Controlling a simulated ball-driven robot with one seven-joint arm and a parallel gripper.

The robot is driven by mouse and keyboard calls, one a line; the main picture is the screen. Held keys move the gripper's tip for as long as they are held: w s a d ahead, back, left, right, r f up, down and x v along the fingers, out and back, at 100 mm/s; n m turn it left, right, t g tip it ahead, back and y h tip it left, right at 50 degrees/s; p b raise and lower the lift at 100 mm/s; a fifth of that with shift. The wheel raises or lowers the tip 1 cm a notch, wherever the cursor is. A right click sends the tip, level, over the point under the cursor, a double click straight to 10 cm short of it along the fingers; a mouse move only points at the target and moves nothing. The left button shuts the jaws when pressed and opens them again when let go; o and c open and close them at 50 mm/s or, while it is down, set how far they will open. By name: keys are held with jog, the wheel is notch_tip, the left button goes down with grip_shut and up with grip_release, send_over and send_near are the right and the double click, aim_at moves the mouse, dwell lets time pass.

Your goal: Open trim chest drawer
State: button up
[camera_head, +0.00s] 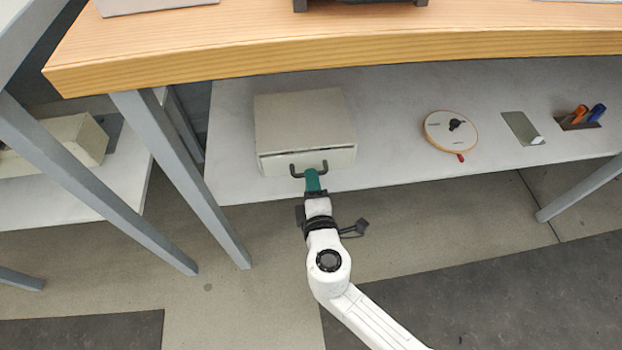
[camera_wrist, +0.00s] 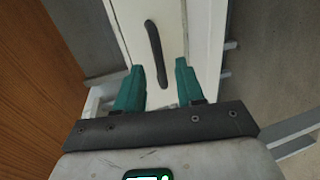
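The trim chest (camera_head: 304,118) is a small off-white box on the low grey shelf under the wooden bench. Its drawer front (camera_head: 330,160) faces me and looks shut. A dark bar handle (camera_head: 296,170) is on that front; in the wrist view the handle (camera_wrist: 154,54) runs lengthwise up the pale drawer front (camera_wrist: 177,25). My gripper (camera_head: 312,173) is at the handle in the head view. In the wrist view my gripper (camera_wrist: 159,68) has its two teal fingers apart, with the handle ahead of and in line with the gap. No grasp shows.
The wooden bench top (camera_head: 340,58) overhangs the low shelf (camera_head: 385,135). A grey bench leg (camera_head: 180,175) stands left of the chest.

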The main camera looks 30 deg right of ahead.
jog(key=shift+x, duration=1.2)
jog(key=shift+c, duration=0.4)
grip_shut()
